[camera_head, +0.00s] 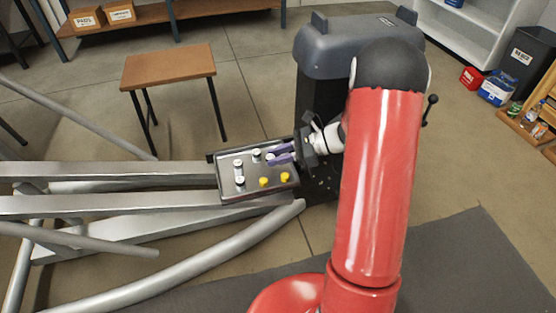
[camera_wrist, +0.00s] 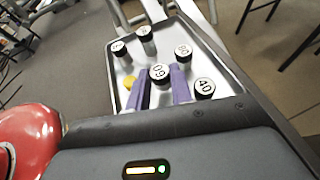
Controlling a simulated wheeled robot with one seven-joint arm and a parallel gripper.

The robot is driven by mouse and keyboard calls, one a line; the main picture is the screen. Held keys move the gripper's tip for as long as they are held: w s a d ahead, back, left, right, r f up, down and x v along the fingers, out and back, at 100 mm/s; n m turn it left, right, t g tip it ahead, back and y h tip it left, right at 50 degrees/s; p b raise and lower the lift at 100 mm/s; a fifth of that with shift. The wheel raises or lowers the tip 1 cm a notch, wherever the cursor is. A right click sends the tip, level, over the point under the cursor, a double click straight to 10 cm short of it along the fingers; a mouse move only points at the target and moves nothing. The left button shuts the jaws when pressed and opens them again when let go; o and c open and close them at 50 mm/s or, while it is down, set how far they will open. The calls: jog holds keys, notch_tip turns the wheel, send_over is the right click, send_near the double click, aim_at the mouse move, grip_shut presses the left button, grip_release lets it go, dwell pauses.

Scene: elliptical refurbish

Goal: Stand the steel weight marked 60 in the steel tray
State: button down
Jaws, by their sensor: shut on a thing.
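The steel weight marked 60 (camera_wrist: 160,74) has a white top with a black edge, and its number looks upside down in the wrist view. My gripper (camera_wrist: 161,84) has its two purple fingers closed on either side of it. In the head view my gripper (camera_head: 275,155) reaches in from the right over the far right part of the steel tray (camera_head: 249,189). The weight looks upright, within the tray's outline. I cannot tell whether its base touches the tray floor. The tray's near rim is partly hidden by my gripper body in the wrist view.
Other white-topped weights stand close by, including one marked 40 (camera_wrist: 204,88) and one (camera_wrist: 183,51) beyond the fingers. Yellow pieces (camera_head: 263,181) sit near the tray's front edge. Metal tubes (camera_head: 110,207) lie left of the tray. A brown stool (camera_head: 168,66) stands behind.

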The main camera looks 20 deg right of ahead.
jog(key=shift+f, duration=0.9)
jog(key=shift+f, duration=0.1)
jog(key=c, duration=1.5)
grip_release()
